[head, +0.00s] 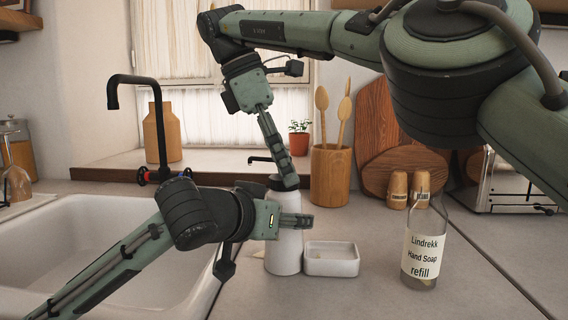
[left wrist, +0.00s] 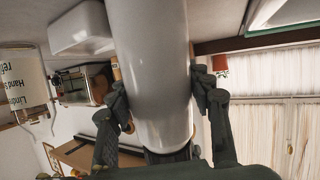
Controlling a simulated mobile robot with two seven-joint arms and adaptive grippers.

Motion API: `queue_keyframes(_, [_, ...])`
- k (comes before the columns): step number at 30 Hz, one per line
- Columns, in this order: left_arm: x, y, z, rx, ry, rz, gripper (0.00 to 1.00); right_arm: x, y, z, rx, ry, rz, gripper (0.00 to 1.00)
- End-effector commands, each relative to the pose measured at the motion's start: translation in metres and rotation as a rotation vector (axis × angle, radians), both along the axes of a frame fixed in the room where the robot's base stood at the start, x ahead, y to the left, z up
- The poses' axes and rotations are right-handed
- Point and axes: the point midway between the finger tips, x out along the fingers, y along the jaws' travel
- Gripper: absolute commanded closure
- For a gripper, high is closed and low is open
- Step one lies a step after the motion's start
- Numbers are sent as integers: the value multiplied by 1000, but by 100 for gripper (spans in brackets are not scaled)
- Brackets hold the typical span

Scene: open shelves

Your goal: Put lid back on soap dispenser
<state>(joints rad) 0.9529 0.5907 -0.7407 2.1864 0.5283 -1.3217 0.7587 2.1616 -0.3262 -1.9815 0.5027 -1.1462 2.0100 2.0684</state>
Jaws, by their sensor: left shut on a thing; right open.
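The soap dispenser is a white bottle (head: 284,250) standing upright on the counter between the sink and a small white dish. My left gripper (head: 300,221) is shut around its middle; the left wrist view shows the white bottle (left wrist: 156,70) between both fingers. The dark lid with its thin spout (head: 262,159) is at the bottle's top, spout pointing left. My right gripper (head: 291,182) comes down from above beside the lid and is open. It partly hides the lid, so I cannot tell whether the lid is seated or whether the fingers touch it.
A small white dish (head: 331,261) is right of the bottle. A glass refill bottle (head: 424,245) stands farther right. Behind are a wooden utensil pot (head: 330,176), cutting boards (head: 378,130) and two shakers (head: 398,188). The sink (head: 75,245) and black faucet (head: 157,120) are left.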

Motion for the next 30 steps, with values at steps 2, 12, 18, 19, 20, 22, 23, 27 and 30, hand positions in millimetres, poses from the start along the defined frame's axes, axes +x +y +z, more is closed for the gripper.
queue_keyframes(2, [0,0,0,-1,-1,0,100,0,0,0,0,0,0,32])
queue_keyframes(12, [0,0,0,-2,-1,0,100,0,0,0,0,0,0,13])
queue_keyframes(18, [0,0,0,-1,-1,0,31,0,0,0,0,0,0,13])
queue_keyframes(19, [0,0,0,-1,-1,0,27,0,0,0,0,0,0,13])
queue_keyframes(20, [0,0,0,-1,-1,0,25,0,0,0,0,0,0,13])
queue_keyframes(22, [0,0,0,0,-1,0,25,0,0,0,0,0,0,13])
queue_keyframes(23, [0,0,0,0,-1,0,25,0,0,0,0,0,0,13])
queue_keyframes(27, [0,0,0,0,-1,0,25,0,0,0,0,0,0,13])
queue_keyframes(30, [-2,1,2,-1,-2,0,25,0,0,0,0,0,0,13])
